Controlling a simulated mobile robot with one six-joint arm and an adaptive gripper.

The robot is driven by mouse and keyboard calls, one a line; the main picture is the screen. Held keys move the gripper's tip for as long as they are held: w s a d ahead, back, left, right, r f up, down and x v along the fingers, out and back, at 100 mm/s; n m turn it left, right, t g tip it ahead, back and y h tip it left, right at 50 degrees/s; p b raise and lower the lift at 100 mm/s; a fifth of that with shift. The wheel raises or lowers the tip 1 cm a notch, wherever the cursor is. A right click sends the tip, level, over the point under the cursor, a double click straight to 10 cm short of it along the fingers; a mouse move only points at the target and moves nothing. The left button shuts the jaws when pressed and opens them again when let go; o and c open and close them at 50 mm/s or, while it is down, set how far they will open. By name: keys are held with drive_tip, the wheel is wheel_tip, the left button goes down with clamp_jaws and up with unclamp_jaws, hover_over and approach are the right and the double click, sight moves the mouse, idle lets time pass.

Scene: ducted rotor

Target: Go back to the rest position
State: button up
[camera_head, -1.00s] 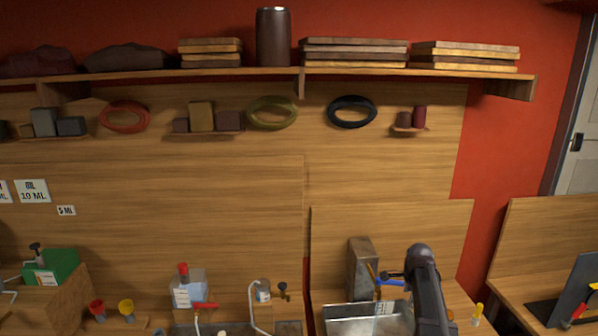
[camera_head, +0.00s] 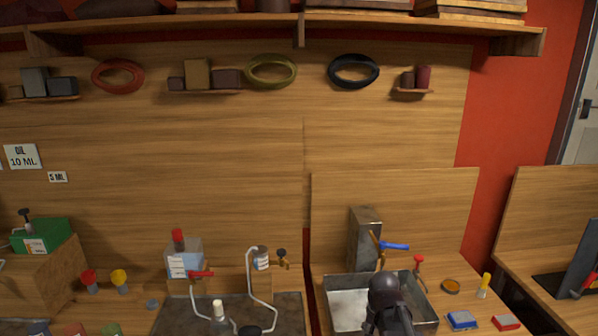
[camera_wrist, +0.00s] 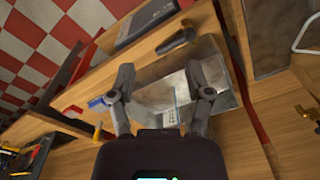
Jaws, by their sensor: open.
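My gripper (camera_wrist: 162,84) shows in the wrist view with its two fingers spread apart and nothing between them. Past the fingers is the metal tray (camera_wrist: 178,98) on the wooden bench, with a pale labelled item in it. In the head view my arm reaches up from the bottom edge in front of the metal tray (camera_head: 345,308) and hides part of it. The fingertips cannot be made out in the head view.
A blue-handled tap (camera_head: 394,246) and a red-handled tap (camera_head: 419,268) stand by the tray. Blue (camera_head: 461,320) and red (camera_head: 506,322) boxes lie to its right. A bottle with a red cap (camera_head: 180,255) stands left. A long shelf (camera_head: 200,27) runs above.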

drive_tip(key=s+a+f+n+b, duration=0.3)
drive_tip(key=s+f+n+b, duration=0.1)
drive_tip(key=s+f+n, duration=0.1)
drive_tip(key=shift+s+a+f+g, duration=0.2)
drive_tip(key=shift+s+a+g, duration=0.15)
drive_tip(key=shift+s, duration=0.5)
drive_tip(key=shift+o, duration=0.2)
drive_tip(key=o, duration=0.3)
drive_tip(key=c, duration=0.5)
drive_tip(key=shift+o, duration=0.2)
drive_tip(key=shift+a, duration=0.1)
